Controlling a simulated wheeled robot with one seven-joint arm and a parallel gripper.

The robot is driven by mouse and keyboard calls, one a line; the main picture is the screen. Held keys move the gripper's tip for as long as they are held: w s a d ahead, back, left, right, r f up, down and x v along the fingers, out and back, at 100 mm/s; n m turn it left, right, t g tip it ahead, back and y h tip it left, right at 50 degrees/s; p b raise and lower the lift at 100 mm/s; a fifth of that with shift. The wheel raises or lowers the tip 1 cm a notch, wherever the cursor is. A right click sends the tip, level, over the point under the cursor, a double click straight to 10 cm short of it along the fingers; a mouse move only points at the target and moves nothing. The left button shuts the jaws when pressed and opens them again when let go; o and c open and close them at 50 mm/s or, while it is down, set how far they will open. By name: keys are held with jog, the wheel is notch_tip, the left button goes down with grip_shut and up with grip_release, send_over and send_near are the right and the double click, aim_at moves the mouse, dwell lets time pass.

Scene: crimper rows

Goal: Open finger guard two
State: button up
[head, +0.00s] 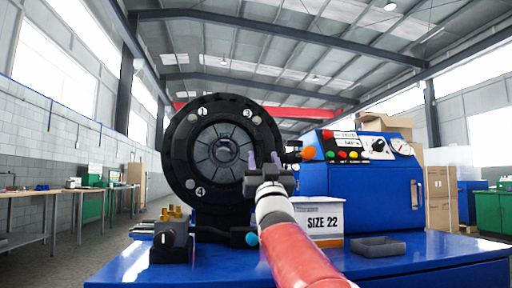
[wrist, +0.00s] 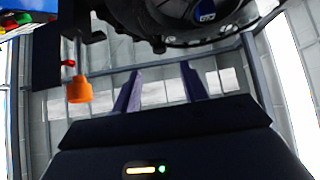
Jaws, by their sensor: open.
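The round black crimper head (head: 180,150) faces me in the head view, with a ring of dies around its centre. White numbers 1, 3 and 4 show on its face; no number 2 is visible, and my gripper and arm cover the lower right of the face. I cannot make out finger guard two. My gripper (head: 264,161) is open and empty, its purple fingers pointing up in front of the face's right side. In the wrist view my gripper (wrist: 161,90) is open with nothing between the fingers. The dark crimper underside (wrist: 160,20) shows above.
An orange knob (wrist: 80,90) hangs left of the fingers in the wrist view. The blue control box (head: 345,190) stands right of the head.

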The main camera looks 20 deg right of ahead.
aim_at(259, 138)
jog(key=p+x, duration=0.3)
jog(key=x, duration=0.5)
jog(key=shift+w, duration=0.1)
grip_shut()
